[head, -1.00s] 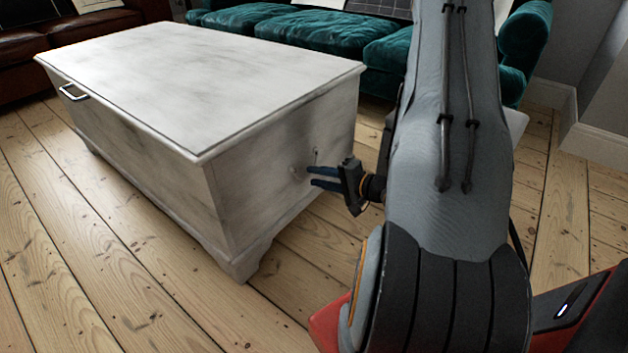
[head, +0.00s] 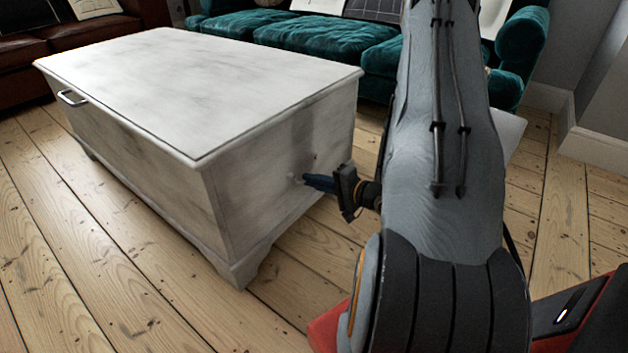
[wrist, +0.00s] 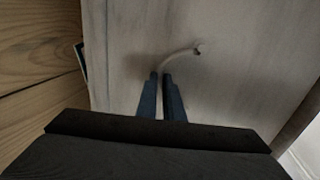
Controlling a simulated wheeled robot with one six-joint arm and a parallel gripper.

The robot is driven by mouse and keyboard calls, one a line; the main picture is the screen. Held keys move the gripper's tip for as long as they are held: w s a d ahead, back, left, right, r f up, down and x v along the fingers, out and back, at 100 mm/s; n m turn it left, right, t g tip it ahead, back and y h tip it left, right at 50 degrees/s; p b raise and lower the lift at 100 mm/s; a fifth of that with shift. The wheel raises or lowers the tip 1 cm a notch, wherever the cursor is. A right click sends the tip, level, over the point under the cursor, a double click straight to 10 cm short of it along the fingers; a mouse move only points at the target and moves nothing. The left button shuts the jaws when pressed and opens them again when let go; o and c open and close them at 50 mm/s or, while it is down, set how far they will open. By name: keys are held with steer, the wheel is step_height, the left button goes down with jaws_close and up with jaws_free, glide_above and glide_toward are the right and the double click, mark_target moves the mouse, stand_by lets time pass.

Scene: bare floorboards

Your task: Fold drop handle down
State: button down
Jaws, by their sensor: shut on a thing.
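The drop handle (wrist: 180,54) is a pale, curved bar on the end panel of a whitewashed wooden chest (head: 180,85). In the wrist view it arcs from a small dark mount on the panel to my fingertips, and part of it is hidden by the fingers. My gripper (head: 306,180) has two dark blue fingers, close together and shut on the handle near the panel. My gripper also shows in the wrist view (wrist: 161,76). In the head view only a tiny bit of the handle shows at the fingertips.
A metal handle (head: 72,98) is on the chest's left-hand side. A teal sofa (head: 330,45) stands behind the chest and a brown leather sofa (head: 65,45) at the back left. Bare floorboards (head: 60,250) lie clear in front. A grey wall with white skirting is at right.

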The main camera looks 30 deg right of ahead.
steer(key=shift+w+f+t, duration=0.1)
steer(key=shift+t, duration=0.3)
steer(key=c, duration=1.9)
jaws_free()
steer(key=p+v, duration=0.4)
steer(key=v, duration=0.4)
steer(key=shift+f, duration=0.1)
